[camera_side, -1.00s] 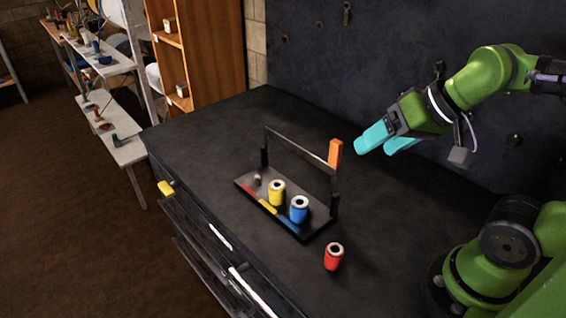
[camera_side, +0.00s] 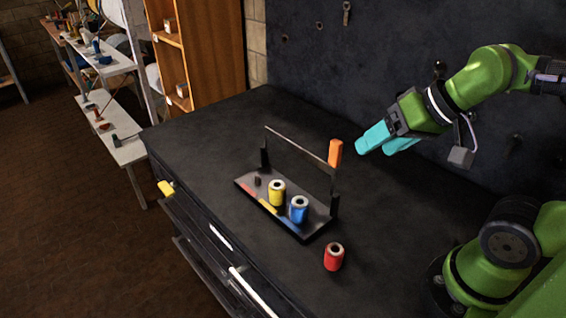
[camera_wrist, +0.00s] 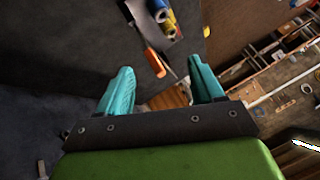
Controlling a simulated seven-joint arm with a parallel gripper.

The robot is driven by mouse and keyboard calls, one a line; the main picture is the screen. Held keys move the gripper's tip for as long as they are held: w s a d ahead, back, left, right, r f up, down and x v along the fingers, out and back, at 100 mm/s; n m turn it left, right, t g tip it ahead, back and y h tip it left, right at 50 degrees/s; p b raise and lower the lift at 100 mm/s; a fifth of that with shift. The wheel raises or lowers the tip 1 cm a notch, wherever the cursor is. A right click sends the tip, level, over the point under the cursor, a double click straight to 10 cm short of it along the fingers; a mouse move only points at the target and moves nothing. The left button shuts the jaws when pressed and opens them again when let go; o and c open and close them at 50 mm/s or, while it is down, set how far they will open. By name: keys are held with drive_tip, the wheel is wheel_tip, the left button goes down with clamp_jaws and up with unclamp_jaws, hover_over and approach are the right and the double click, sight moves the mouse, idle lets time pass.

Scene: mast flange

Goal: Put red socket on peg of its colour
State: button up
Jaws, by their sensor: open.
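The red socket (camera_side: 334,257) stands upright on the dark bench top, in front of the rack's right end. The black rack (camera_side: 316,223) has red, yellow and blue marks along its front edge. A bare peg (camera_side: 257,181) stands at its left end behind the red mark (camera_side: 248,189). The yellow socket (camera_side: 277,193) and the blue socket (camera_side: 299,209) stand on the rack behind marks of their colours. My gripper (camera_side: 378,142) is open and empty, above the bench behind and right of the rack. Its cyan fingers show apart in the wrist view (camera_wrist: 162,85).
The bench top (camera_side: 210,135) is clear left of the rack. A dark wall stands behind the bench.

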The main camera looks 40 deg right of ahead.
drive_tip(key=a+f+n+g, duration=0.2)
drive_tip(key=a+f+g, duration=0.1)
drive_tip(key=a, duration=0.2)
drive_tip(key=m+g+h, duration=0.1)
drive_tip(key=g, duration=0.3)
hover_over(334, 255)
wheel_tip(334, 255, down, 4)
drive_tip(key=f+m, duration=0.1)
drive_tip(key=f, duration=0.4)
drive_tip(key=f+m, duration=0.1)
drive_tip(key=f, duration=0.5)
drive_tip(key=d+f+m+h, duration=0.1)
drive_tip(key=f, duration=0.5)
drive_tip(key=shift+w, duration=0.25)
drive_tip(key=shift+c, duration=0.2)
drive_tip(key=c, duration=1.1)
drive_tip(key=shift+o, duration=0.2)
